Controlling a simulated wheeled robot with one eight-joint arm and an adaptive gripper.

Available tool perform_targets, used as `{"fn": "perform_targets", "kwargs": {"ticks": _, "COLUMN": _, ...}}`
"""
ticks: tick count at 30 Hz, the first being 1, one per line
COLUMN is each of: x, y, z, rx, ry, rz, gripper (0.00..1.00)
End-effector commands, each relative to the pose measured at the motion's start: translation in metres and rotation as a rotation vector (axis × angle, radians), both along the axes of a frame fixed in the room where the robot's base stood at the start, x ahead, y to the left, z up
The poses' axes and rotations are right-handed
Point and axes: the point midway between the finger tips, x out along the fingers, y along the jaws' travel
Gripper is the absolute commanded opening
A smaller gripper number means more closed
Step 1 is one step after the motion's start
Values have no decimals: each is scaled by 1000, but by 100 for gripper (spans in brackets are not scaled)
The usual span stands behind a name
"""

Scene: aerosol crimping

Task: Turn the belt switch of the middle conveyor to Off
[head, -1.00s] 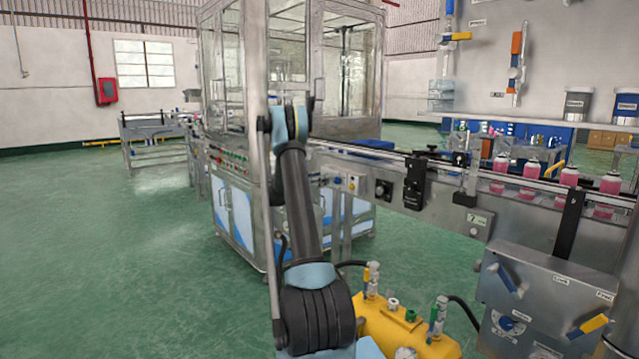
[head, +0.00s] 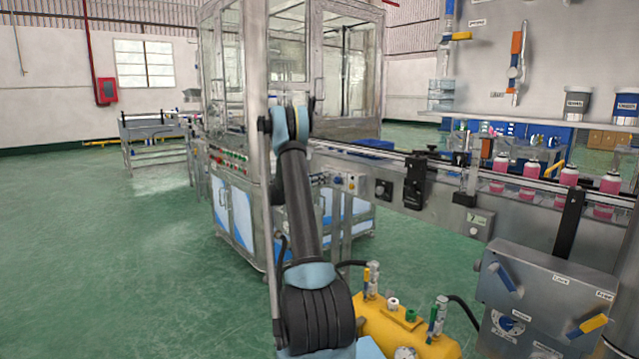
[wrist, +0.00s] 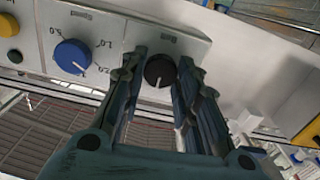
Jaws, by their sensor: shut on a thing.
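In the wrist view a round black switch knob (wrist: 160,70) with a pale pointer mark sits on a light control panel (wrist: 125,30). The mark points down in the picture, slightly left.
Left of the black knob are a blue dial (wrist: 72,56) with numbers and a yellow button (wrist: 8,25). In the head view a glass-walled machine (head: 345,80) stands behind my arm. A yellow tank (head: 400,325) is at the lower right. Open green floor lies left.

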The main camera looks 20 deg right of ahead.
Motion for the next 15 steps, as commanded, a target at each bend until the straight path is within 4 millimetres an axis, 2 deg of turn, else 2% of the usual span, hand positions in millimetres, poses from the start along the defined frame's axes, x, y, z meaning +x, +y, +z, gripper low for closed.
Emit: {"fn": "perform_targets", "kwargs": {"ticks": 15, "x": 3, "y": 2, "z": 0, "rx": -135, "ry": 369, "rz": 3, "gripper": 5}}
